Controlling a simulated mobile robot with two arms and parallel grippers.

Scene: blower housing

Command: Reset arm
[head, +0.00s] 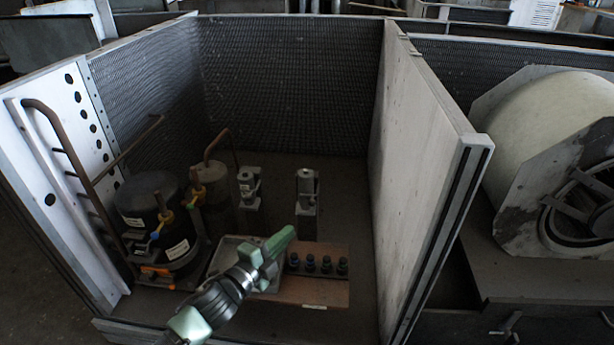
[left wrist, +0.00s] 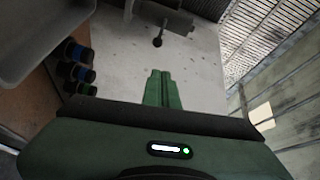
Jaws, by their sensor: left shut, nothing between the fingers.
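My left gripper (head: 285,239) is inside the open housing in the head view, above the wooden board (head: 318,289) with several dark knobs. Its green fingers are together and empty. In the left wrist view the closed fingers (left wrist: 158,88) point at a bare pale surface, with nothing between them. My right gripper is not in view.
A dark tank (head: 150,212) with brown pipes stands left. Two small valve units stand behind the board, one at the centre (head: 307,188). A grey tray (head: 228,257) lies beside my gripper. A pale wall (head: 420,150) bounds the right, with a round blower (head: 550,130) beyond.

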